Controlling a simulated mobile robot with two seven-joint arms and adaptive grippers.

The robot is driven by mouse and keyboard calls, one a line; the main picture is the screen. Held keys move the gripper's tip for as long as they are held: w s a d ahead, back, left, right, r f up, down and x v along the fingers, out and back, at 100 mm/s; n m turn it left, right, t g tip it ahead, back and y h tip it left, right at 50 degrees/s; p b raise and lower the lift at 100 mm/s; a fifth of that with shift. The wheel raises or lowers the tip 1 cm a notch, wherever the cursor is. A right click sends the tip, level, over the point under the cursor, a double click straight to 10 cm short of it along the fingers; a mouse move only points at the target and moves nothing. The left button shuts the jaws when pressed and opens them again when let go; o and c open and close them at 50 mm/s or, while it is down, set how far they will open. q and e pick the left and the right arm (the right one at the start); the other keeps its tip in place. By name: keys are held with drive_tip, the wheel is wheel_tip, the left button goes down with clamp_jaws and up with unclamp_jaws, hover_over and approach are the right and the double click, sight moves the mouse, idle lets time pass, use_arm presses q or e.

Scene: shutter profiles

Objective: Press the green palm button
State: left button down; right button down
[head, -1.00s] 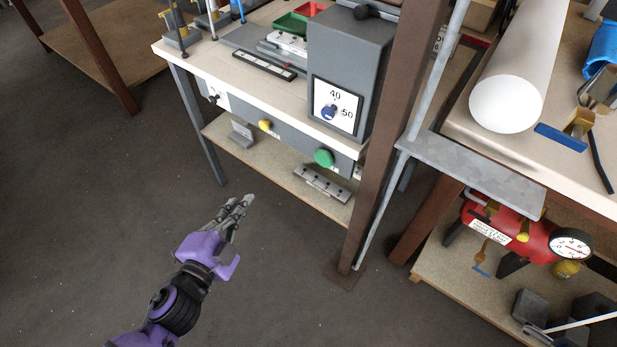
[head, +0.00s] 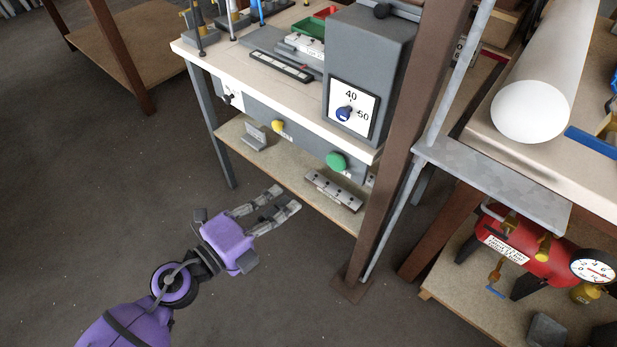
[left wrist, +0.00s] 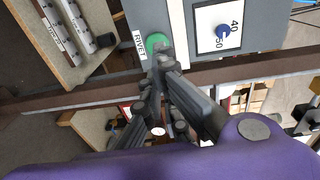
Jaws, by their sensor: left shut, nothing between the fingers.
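The green palm button (head: 336,162) is a round green knob on the grey front panel under the machine's worktop, near its right end. My left gripper (head: 286,200) is purple with grey fingers and is shut and empty. In the head view it hangs over the floor, below and to the left of the button, apart from it. My right gripper is not in view.
A yellow knob (head: 278,126) and a black switch (head: 228,98) sit left on the same panel. A blue dial (head: 345,114) is above the button. A brown post (head: 402,150) stands just right. A lower shelf (head: 290,172) holds metal blocks. Floor to the left is clear.

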sight(334, 162)
use_arm(q)
drive_tip(key=p+x, duration=0.1)
drive_tip(key=x, duration=1.2)
drive_tip(key=shift+w+d+f, duration=0.15)
drive_tip(key=shift+w, duration=0.1)
